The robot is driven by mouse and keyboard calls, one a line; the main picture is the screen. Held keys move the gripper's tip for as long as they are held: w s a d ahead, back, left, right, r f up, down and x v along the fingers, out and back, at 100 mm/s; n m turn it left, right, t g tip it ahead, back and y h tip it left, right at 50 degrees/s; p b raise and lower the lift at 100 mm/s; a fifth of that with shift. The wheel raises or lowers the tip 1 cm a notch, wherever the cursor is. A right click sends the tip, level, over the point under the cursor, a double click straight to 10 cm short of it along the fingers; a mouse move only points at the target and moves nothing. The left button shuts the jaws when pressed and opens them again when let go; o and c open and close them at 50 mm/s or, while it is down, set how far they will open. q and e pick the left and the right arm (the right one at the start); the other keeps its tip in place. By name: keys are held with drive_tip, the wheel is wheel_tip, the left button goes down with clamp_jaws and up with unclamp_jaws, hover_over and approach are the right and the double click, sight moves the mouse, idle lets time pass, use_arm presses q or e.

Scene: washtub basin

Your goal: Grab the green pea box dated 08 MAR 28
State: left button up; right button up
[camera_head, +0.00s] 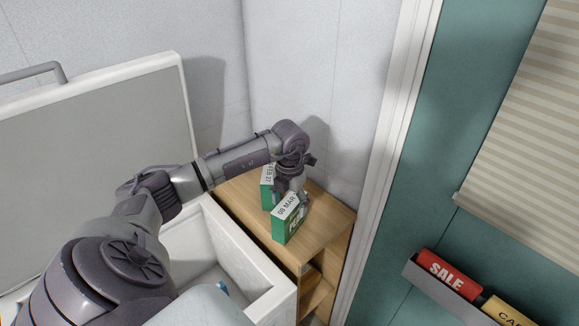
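A green and white box (287,222) with "08 MAR" on its white top stands on a wooden shelf unit (324,222) in the corner. The rest of its date is hidden or too small to read. A second green box (267,190) with a white top, its date partly covered, stands behind it to the left. My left gripper (292,194) points down at the rear edge of the 08 MAR box, between the two boxes. Its fingers are small and partly hidden, so I cannot tell whether they hold the box. My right gripper is out of view.
A white basin (262,301) stands left of the shelf unit, with a grey-faced white panel (90,125) behind it. Walls close in behind the shelf. At lower right, a grey rack (432,285) holds a red "SALE" item (449,274).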

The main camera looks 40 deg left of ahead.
use_arm(q)
clamp_jaws()
drive_tip(key=shift+r, duration=0.2)
idle(0.3)
